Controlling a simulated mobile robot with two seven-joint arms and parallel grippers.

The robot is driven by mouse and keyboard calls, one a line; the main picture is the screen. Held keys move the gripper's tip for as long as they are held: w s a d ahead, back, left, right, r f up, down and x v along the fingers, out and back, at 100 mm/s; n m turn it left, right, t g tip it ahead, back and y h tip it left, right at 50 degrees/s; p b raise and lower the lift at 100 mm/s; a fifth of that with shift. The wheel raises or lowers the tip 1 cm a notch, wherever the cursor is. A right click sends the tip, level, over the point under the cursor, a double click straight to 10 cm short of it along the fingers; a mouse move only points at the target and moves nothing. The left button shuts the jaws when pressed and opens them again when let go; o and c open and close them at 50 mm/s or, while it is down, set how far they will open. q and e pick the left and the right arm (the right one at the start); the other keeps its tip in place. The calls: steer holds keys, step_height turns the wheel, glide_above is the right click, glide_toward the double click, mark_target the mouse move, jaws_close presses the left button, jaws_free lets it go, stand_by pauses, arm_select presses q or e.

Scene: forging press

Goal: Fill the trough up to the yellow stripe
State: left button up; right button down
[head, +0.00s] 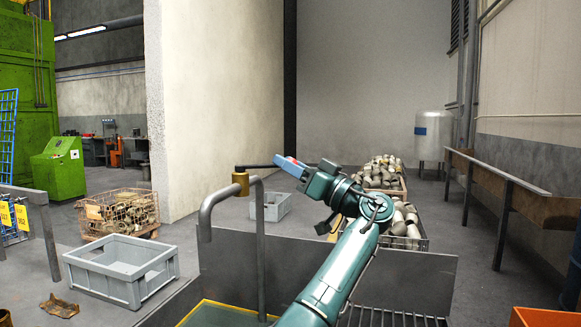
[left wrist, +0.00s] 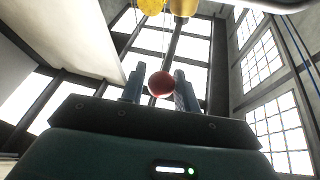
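The trough (head: 190,300) is at the bottom of the head view, cut off by the frame. A yellow stripe (head: 203,304) runs along its inner edge. The greenish surface (head: 222,316) inside looks like water; its exact level against the stripe is unclear. A grey tap pipe (head: 262,245) rises beside it, with a downturned spout (head: 205,222) and a brass valve (head: 241,180). No stream shows below the spout. A dark lever (head: 257,166) runs right from the valve to my left gripper (head: 287,165). In the left wrist view, a red ball knob (left wrist: 161,85) sits between its fingers, apparently gripped. My right gripper is out of view.
A grey panel (head: 405,280) stands behind the trough, with a grate (head: 390,321) at the lower right. A grey crate (head: 125,270) lies on the floor at left, near a wire basket (head: 120,210). Bins of metal parts (head: 402,225) stand behind my arm. A rail (head: 510,185) runs along the right wall.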

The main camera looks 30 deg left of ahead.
arm_select(q)
steer(key=o, duration=0.3)
steer(key=b+v, duration=0.2)
steer(key=v, duration=1.1)
steer(key=shift+d, duration=0.15)
